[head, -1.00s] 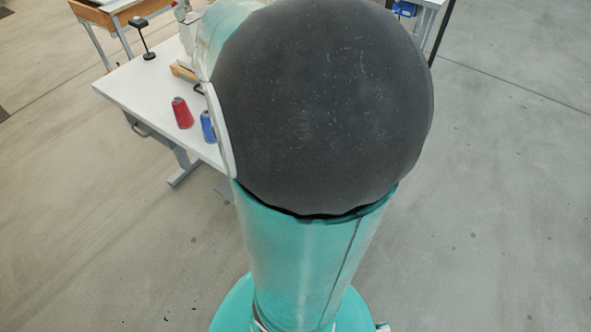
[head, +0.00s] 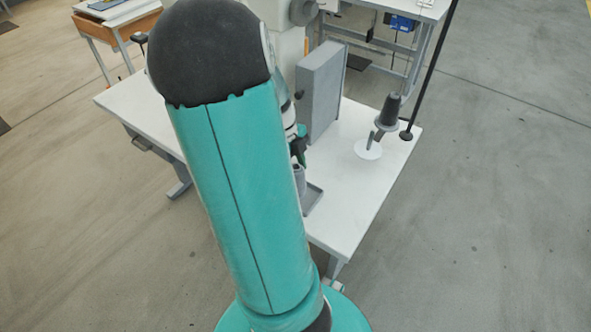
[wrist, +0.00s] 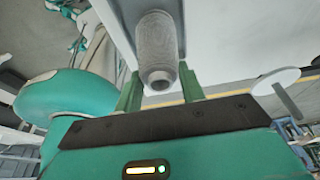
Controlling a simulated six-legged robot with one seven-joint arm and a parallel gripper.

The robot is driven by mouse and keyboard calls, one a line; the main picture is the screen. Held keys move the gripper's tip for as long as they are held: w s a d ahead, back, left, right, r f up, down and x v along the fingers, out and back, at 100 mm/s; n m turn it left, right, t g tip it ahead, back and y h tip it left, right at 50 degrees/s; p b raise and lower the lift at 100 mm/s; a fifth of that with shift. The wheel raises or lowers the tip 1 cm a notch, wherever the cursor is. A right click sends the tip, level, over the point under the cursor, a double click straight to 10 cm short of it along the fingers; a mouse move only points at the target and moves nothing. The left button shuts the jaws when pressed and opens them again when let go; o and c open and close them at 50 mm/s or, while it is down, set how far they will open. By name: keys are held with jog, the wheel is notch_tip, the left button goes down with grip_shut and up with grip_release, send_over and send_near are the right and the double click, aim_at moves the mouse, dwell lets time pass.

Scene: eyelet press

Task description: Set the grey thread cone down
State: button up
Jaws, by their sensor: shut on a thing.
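The grey thread cone (wrist: 157,45) is between the green fingers of my gripper (wrist: 160,88) in the wrist view, its narrow end towards the camera. My gripper is shut on it. In the head view my gripper (head: 298,150) is partly hidden behind my arm. The grey cone (head: 299,180) shows just below it, beside a shallow grey tray (head: 314,197) on the white table. I cannot tell whether the cone touches the tray or table.
The white table (head: 350,205) has clear room at its front right. A tall grey panel (head: 322,90) stands behind my gripper. A black pole (head: 430,70) rises at the right edge.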

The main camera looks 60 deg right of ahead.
jog(key=shift+f, duration=0.7)
jog(key=shift+f, duration=0.1)
jog(key=o, duration=1)
jog(key=v, duration=1.2)
jog(key=shift+a, duration=0.1)
